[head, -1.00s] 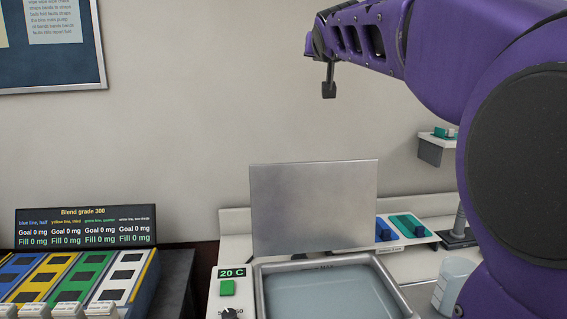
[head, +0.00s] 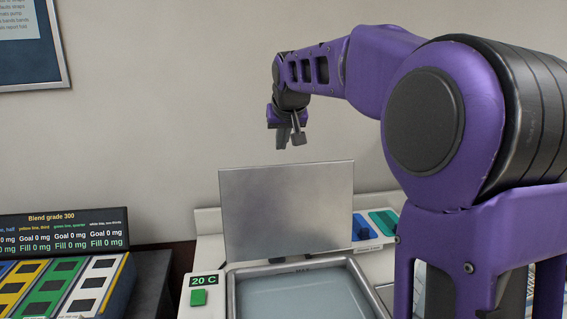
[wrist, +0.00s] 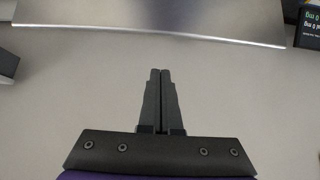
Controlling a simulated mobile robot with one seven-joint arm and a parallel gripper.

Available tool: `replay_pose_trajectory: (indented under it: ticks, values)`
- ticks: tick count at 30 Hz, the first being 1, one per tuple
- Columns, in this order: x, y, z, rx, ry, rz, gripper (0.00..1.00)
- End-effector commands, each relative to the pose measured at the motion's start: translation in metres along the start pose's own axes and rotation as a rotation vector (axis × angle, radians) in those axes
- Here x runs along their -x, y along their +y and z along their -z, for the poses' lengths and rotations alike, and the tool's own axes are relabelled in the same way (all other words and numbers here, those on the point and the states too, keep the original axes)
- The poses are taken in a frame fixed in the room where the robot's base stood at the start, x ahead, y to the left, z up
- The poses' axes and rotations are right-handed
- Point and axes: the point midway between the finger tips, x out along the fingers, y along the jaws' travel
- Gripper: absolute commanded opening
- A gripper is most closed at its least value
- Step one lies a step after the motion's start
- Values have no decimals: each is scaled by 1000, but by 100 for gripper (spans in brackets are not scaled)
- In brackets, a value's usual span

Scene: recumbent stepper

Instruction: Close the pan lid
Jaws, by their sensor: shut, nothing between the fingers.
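The pan lid (head: 287,208) is a flat grey metal panel standing upright at the back edge of the pan. The pan (head: 231,300) is a metal-rimmed basin with pale blue-grey liquid inside, uncovered. My gripper (head: 290,142) is above the lid's top edge, pointing down, apart from it. In the wrist view my gripper (wrist: 160,72) has its two fingers together with nothing between them. The lid (wrist: 165,14) also shows there as a metal strip along the top, beyond the fingertips.
A green button (head: 198,298) and a 20 C display (head: 204,281) sit left of the pan. A Blend grade 300 board (head: 62,230) stands at the left above coloured lanes. Blue and green blocks (head: 382,222) lie in a tray right of the lid. The wall is behind.

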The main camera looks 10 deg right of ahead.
Motion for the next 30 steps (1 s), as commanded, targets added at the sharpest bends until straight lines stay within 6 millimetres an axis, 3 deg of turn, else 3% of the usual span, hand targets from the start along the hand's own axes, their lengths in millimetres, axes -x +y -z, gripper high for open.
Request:
replay_pose_trajectory:
  ticks: [5, 19, 30]
  values:
    - [-14, -1, -2, 0, -9, 6, 0]
    - [-102, -2, -2, 1, -8, 6, 0]
    - [-76, 0, -30, 0, -3, 3, 0]
